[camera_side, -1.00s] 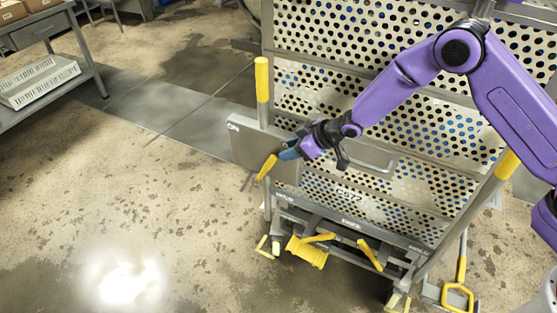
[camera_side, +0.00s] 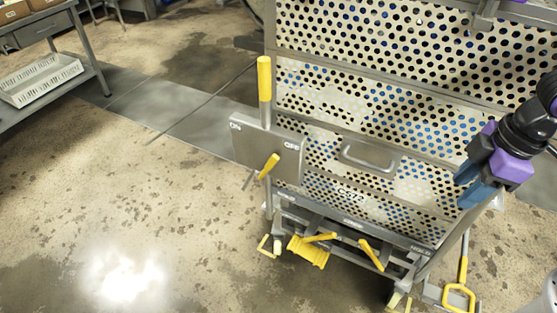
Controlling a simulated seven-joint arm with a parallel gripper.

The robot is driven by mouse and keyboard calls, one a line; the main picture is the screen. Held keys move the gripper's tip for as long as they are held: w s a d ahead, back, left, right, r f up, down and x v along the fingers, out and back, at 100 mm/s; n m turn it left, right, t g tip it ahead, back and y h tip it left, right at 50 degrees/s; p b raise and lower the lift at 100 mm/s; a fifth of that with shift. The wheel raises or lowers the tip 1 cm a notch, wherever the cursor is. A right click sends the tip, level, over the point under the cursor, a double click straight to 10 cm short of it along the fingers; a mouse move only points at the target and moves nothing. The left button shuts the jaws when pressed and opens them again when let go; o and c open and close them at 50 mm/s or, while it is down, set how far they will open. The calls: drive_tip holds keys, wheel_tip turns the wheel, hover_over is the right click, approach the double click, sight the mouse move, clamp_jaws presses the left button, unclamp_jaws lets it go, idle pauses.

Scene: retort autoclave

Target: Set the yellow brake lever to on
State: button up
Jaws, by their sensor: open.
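The yellow-gripped lever (camera_side: 268,166) is on a grey plate (camera_side: 250,143) at the left side of a perforated cart. The plate has ON lettered at its upper left and OFF at its upper right. The lever's yellow end tilts up and to the right, below the lettering; I cannot tell its exact setting. My gripper (camera_side: 468,184) is open and empty at the right of the view, with blue fingers pointing left and down. It is well apart from the lever, in front of the cart's right side.
The cart has a grey handle (camera_side: 370,158) and a yellow-sleeved post (camera_side: 264,80). Low on its frame are other yellow levers (camera_side: 371,255) and a yellow pedal (camera_side: 308,252). A grey bench (camera_side: 88,50) stands at upper left. The floor at left is clear.

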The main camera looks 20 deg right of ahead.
sight(268, 167)
drive_tip(key=s+d+n+g+h, duration=0.1)
drive_tip(key=s+d, duration=0.6)
drive_tip(key=s, duration=0.1)
drive_tip(key=w+a+f+t+y, duration=0.15)
drive_tip(key=w+a+f, duration=0.25)
drive_tip(key=w+a, duration=0.4)
drive_tip(key=w+a+f+t+y, duration=0.15)
drive_tip(key=w+a+f, duration=0.3)
drive_tip(key=w, duration=0.65)
drive_tip(key=w+a+f+t+y, duration=0.15)
drive_tip(key=w+a+f, duration=0.25)
drive_tip(key=w+a, duration=0.4)
drive_tip(key=w+a+f+t+y, duration=0.2)
drive_tip(key=w+f+y, duration=0.3)
drive_tip(key=w+f, duration=0.45)
drive_tip(key=s+d+f+m+t+y, duration=0.1)
drive_tip(key=d+f+m+t+y, duration=0.25)
drive_tip(key=d+f+t, duration=0.2)
drive_tip(key=shift+h, duration=0.3)
drive_tip(key=x, duration=1.1)
drive_tip(key=r+x, duration=0.1)
drive_tip(key=x, duration=0.4)
drive_tip(key=shift+w+r, duration=0.1)
drive_tip(key=shift+w, duration=0.3)
